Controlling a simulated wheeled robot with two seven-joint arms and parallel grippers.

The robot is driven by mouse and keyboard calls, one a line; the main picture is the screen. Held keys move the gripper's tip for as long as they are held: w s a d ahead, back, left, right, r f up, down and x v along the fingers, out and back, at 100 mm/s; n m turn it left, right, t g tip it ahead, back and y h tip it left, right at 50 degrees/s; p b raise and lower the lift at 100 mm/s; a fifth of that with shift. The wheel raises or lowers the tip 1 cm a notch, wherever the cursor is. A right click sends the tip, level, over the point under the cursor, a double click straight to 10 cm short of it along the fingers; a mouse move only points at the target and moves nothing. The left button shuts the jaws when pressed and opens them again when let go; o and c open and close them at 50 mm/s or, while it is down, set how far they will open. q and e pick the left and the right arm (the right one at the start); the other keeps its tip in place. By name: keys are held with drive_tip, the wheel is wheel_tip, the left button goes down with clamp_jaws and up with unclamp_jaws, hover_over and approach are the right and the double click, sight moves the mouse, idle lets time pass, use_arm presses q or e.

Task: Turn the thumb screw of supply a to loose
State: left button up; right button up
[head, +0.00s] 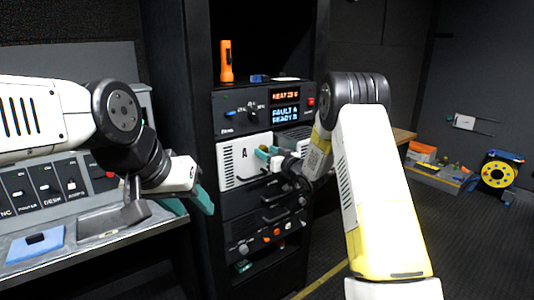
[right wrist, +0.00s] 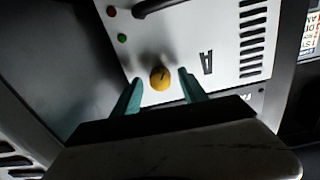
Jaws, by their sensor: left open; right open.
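Supply A (head: 231,166) is a white rack unit marked "A", below the black display unit. In the right wrist view its white face (right wrist: 205,40) shows the letter A upside down and a yellow thumb screw (right wrist: 160,77) with a dark mark line. My right gripper (right wrist: 158,88) is open, with its teal fingertips on either side of the thumb screw. I see no clear contact. In the head view my right gripper (head: 268,154) is at the front of supply A, and the screw is hidden there. My left gripper (head: 190,200) is open and empty over the left desk's edge.
A red and a green light (right wrist: 122,38) and a dark handle (right wrist: 160,5) sit near the screw. A blue pad (head: 36,246) lies on the left desk.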

drive_tip(key=shift+c, duration=0.2)
clamp_jaws()
drive_tip(key=shift+n, duration=0.8)
drive_tip(key=shift+o, duration=0.2)
unclamp_jaws()
drive_tip(key=v, duration=0.7)
drive_tip(key=shift+s+d, duration=0.2)
drive_tip(key=shift+s, duration=0.15)
